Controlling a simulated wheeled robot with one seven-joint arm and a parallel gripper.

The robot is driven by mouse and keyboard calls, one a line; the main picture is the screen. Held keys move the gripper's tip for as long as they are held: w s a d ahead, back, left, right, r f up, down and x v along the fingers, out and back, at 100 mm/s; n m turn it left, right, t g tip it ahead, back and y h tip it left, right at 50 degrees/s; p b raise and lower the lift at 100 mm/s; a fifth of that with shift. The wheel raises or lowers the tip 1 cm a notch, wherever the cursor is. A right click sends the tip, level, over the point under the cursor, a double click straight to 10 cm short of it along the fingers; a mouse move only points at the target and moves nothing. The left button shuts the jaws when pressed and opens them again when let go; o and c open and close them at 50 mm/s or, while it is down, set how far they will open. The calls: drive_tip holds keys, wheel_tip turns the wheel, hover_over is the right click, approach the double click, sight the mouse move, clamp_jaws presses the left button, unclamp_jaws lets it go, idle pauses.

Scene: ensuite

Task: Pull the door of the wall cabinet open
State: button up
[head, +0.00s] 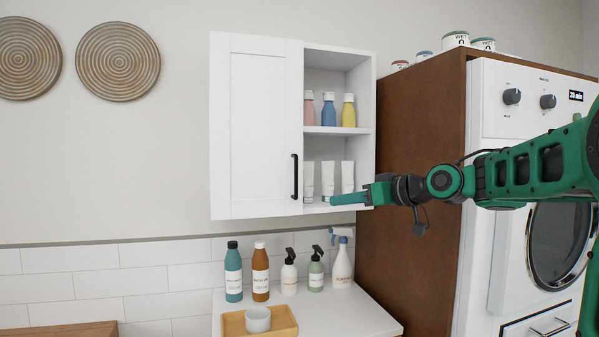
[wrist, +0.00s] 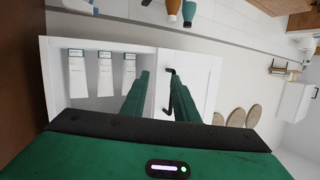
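The white wall cabinet (head: 338,57) hangs on the wall, with a panel door (head: 250,130) on its left and open shelves on its right. The door looks shut. Its black vertical bar handle (head: 294,177) is near the door's right edge. My gripper (head: 333,200) is in front of the lower open shelf, right of the handle and a little below its middle. In the wrist view my gripper (wrist: 160,85) has its two fingers apart, with nothing held. The handle (wrist: 168,90) shows between the fingers, close to the right one, farther off than the fingertips.
Bottles (head: 328,110) and white tubes (head: 327,180) stand on the open shelves. Below are several bottles (head: 261,270) and a wooden tray (head: 240,324) with a cup on the counter (head: 350,315). A brown side panel (head: 405,130) and a washing machine (head: 500,90) stand at right.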

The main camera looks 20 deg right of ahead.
sight(301, 166)
drive_tip(key=w+a+r+n+t+y, duration=0.1)
drive_tip(key=w+a+r+n+y, duration=0.15)
drive_tip(key=r, duration=0.55)
drive_tip(key=shift+y, duration=0.45)
drive_tip(key=x, duration=1)
drive_tip(key=shift+s+a, duration=0.2)
drive_tip(key=shift+a, duration=0.2)
drive_tip(key=shift+r, duration=0.1)
clamp_jaws()
